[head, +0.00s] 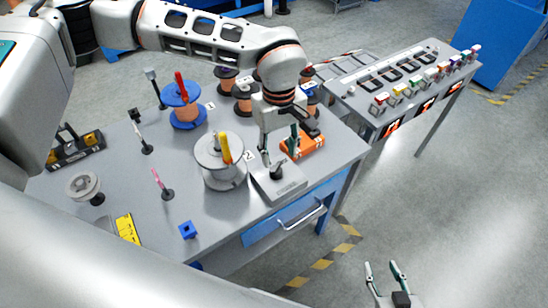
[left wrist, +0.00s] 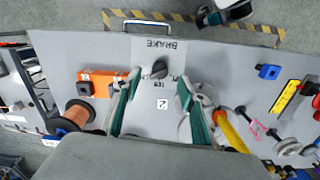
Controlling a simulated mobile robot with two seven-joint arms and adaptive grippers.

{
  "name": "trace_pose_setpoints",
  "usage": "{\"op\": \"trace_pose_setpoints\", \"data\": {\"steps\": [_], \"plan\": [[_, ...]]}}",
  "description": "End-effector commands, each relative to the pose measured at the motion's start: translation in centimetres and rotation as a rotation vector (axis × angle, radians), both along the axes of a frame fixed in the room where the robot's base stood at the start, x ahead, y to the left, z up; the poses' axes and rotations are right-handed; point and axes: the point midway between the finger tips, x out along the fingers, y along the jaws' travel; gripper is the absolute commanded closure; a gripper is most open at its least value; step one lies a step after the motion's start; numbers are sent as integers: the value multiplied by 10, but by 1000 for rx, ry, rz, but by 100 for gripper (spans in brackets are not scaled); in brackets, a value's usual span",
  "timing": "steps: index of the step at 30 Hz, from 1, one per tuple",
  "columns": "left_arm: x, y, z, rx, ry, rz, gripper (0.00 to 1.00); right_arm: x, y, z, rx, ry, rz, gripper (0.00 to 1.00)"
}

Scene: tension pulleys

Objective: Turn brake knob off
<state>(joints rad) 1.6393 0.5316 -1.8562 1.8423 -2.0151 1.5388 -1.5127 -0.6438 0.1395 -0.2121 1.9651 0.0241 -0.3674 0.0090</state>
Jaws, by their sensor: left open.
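The brake knob (head: 277,171) is a small dark knob on a grey sloped panel (head: 288,189) at the table's front right. In the left wrist view the knob (left wrist: 159,69) sits below the printed word BRAKE, its pointer slanted. My left gripper (head: 279,148) is open just above the panel. In the left wrist view its fingers (left wrist: 160,78) stand on either side of the knob, apart from it. Contact with the panel cannot be told. My right gripper (head: 382,268) is open and empty, off the table at the bottom.
A spool with a yellow handle (head: 222,160) stands just left of the panel. An orange block (head: 303,144) lies behind it. Copper spools (head: 245,97) stand at the back. A blue drawer with a handle (head: 300,214) is below the front edge. Open floor lies right.

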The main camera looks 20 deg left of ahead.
Motion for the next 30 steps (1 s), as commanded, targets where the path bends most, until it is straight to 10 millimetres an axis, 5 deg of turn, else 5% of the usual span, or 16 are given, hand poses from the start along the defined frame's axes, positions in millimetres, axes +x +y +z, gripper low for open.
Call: {"op": "trace_pose_setpoints", "data": {"steps": [5,18,30], "plan": [[6,10,-6,30,-17,-4,58,-2,0,-1,0,3,0,60],[5,9,-67,25,-14,-4,58,-6,0,-3,-1,12,1,60],[6,9,-75,25,-16,-4,58,-4,0,-1,-1,9,0,60]]}}
